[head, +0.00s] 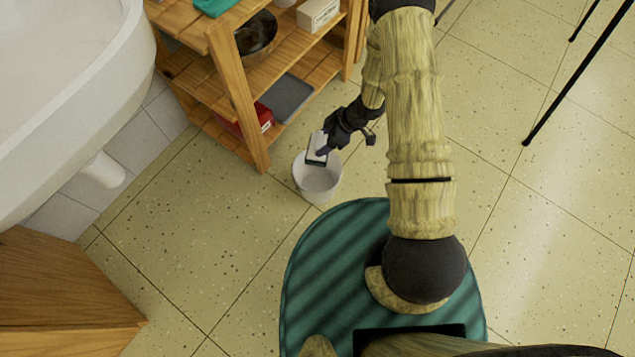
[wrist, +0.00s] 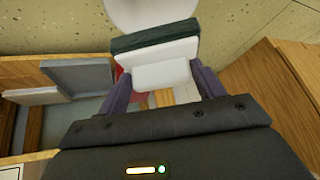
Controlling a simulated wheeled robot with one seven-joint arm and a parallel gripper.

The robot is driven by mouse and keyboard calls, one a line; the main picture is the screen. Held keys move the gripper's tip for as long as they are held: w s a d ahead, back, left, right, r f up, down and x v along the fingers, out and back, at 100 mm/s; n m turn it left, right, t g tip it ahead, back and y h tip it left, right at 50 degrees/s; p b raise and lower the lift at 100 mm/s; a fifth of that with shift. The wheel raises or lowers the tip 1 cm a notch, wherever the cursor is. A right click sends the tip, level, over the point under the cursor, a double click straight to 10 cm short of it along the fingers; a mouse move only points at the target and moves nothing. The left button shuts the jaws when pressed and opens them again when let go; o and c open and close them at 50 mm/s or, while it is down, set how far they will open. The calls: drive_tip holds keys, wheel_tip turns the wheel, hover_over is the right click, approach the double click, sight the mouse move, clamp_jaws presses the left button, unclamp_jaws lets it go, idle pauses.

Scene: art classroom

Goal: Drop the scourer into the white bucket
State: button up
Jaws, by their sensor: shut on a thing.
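The scourer is a white block with a dark green layer (head: 316,149); in the wrist view the scourer (wrist: 158,47) sits between the two fingers. My gripper (head: 324,150) is shut on it and holds it over the back rim area of the white bucket. The white bucket (head: 319,184) stands on the tiled floor, and its visible inside looks empty. In the wrist view a part of the bucket (wrist: 150,12) shows just beyond the scourer. The scourer hides some of the bucket's far rim.
A wooden shelf unit (head: 240,95) stands just left of and behind the bucket, holding a dark bowl (head: 257,35), a grey slab (head: 287,97) and a red box (head: 240,122). A white sink (head: 70,90) is at the left. Floor right of the bucket is clear.

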drive_tip(key=shift+f, duration=0.1)
wheel_tip(320, 180, down, 6)
drive_tip(key=b, duration=0.7)
drive_tip(key=shift+b, duration=0.4)
drive_tip(key=o, duration=1.2)
drive_tip(key=shift+c, duration=0.2)
drive_tip(key=shift+r, duration=0.25)
drive_tip(key=p+v, duration=0.9)
drive_tip(key=v, duration=0.8)
drive_tip(key=shift+d, duration=0.1)
